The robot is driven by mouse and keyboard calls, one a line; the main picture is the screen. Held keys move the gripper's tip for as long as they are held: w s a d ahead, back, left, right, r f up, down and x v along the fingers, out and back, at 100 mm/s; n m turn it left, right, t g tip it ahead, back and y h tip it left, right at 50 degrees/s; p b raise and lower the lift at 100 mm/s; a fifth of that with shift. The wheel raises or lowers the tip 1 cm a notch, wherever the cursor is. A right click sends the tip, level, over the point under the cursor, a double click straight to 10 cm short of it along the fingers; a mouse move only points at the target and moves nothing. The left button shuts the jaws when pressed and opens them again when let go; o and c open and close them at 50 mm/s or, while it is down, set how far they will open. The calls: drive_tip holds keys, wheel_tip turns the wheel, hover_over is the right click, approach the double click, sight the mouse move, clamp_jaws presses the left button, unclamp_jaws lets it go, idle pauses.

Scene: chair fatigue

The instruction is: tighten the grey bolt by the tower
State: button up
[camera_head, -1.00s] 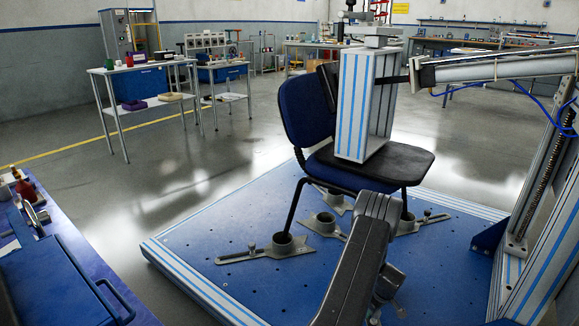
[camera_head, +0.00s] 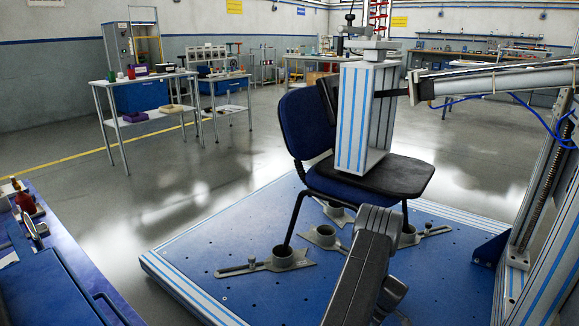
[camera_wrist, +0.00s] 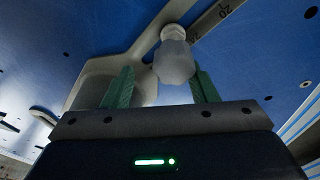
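In the wrist view a pale grey bolt (camera_wrist: 174,62) with a rounded head stands on a slotted metal clamp plate. My gripper (camera_wrist: 163,86) has its two green fingers apart, with the bolt head near their tips, nearer the right finger. I cannot tell whether a finger touches it. In the head view my dark arm reaches down in front of the chair and my gripper is hidden. Grey bolts show on the left clamp (camera_head: 252,262) and the right clamp (camera_head: 428,228); the right one is nearer the upright column (camera_head: 545,185).
A blue chair (camera_head: 308,125) stands on the blue base plate (camera_head: 215,235), its legs in clamp cups. A white, blue-striped box (camera_head: 364,120) rests on its seat. A horizontal beam (camera_head: 490,80) crosses at the right. A blue bench (camera_head: 60,270) is at the left.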

drive_tip(key=shift+a+n, duration=0.25)
drive_tip(key=shift+n, duration=0.55)
drive_tip(key=shift+s, duration=0.1)
drive_tip(key=shift+a+n+y, duration=0.15)
drive_tip(key=shift+n+y, duration=0.15)
drive_tip(key=shift+n, duration=0.6)
drive_tip(key=shift+s+a+n+g, duration=0.2)
drive_tip(key=shift+n+g, duration=0.2)
drive_tip(key=shift+n, duration=0.7)
drive_tip(key=shift+s+a+n+y, duration=0.1)
drive_tip(key=shift+n+y, duration=0.2)
drive_tip(key=shift+n, duration=0.4)
drive_tip(key=shift+s+a+n+g, duration=0.1)
drive_tip(key=shift+s+n+g, duration=0.1)
drive_tip(key=shift+n, duration=0.45)
drive_tip(key=shift+s+a+n+g, duration=0.1)
drive_tip(key=shift+n+g, duration=0.1)
drive_tip(key=shift+n, duration=0.45)
